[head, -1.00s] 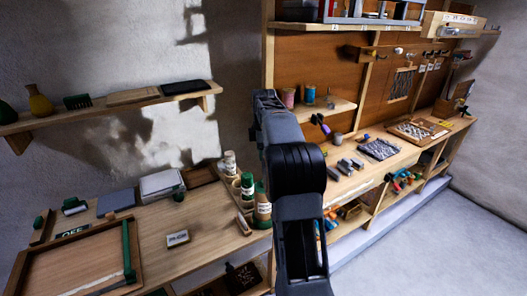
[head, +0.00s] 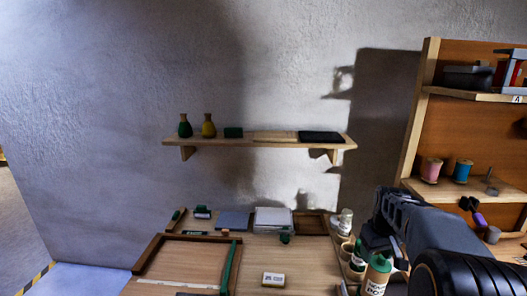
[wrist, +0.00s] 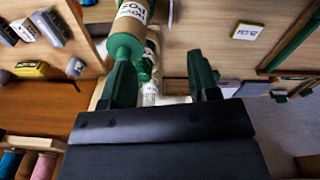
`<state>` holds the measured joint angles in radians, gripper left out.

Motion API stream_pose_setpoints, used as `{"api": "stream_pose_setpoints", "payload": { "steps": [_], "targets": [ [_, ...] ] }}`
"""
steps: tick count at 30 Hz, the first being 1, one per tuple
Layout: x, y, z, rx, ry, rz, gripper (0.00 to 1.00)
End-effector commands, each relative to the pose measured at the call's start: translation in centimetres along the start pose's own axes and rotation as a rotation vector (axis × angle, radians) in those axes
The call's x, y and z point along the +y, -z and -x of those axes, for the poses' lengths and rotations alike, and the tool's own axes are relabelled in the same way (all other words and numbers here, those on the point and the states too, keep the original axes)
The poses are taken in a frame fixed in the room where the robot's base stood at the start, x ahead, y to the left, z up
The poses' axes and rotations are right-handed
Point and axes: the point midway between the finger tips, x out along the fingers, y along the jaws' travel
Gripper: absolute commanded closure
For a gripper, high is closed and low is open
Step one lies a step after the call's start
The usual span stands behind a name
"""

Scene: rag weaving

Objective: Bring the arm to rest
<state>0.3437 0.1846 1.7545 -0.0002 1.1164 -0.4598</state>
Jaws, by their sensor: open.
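My arm (head: 430,240) shows at the lower right of the head view, in front of the bench's right end and the shelf unit. My gripper (wrist: 160,78) shows in the wrist view with its two dark fingers apart. A green-capped bottle with a brown and white label (wrist: 130,30) appears close to the left finger in that view; I cannot tell whether they touch. I see nothing held between the fingers. The fingertips are not clear in the head view, where the arm and bottles overlap.
The bench (head: 315,265) carries a framed tray (head: 185,262), a small labelled block (head: 273,280) and green-capped bottles (head: 376,277) beside my arm. A wall shelf (head: 250,142) holds vases and flat items. Spools (head: 462,171) stand on the right unit. Floor is open at far left.

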Motion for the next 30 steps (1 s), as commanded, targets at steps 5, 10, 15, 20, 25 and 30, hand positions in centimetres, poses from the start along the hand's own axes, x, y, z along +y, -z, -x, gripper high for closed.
{"api": "stream_pose_setpoints", "payload": {
  "steps": [5,10,15,20,25,30],
  "targets": [
    [-7.4,-6.1,1.1,0.092,-0.013,-0.211,0.45],
    [-12.1,-11.2,1.1,0.172,-0.004,-0.258,0.45],
    [-14.8,-14.3,1.4,0.234,0.003,-0.192,0.45],
    [-15.9,-14.9,2.8,0.299,0.007,-0.15,0.45],
    [-16.4,-14.9,3.5,0.326,0.01,-0.127,0.45],
    [-16.4,-14.8,3.5,0.324,0.011,-0.125,0.45]
  ]
}}
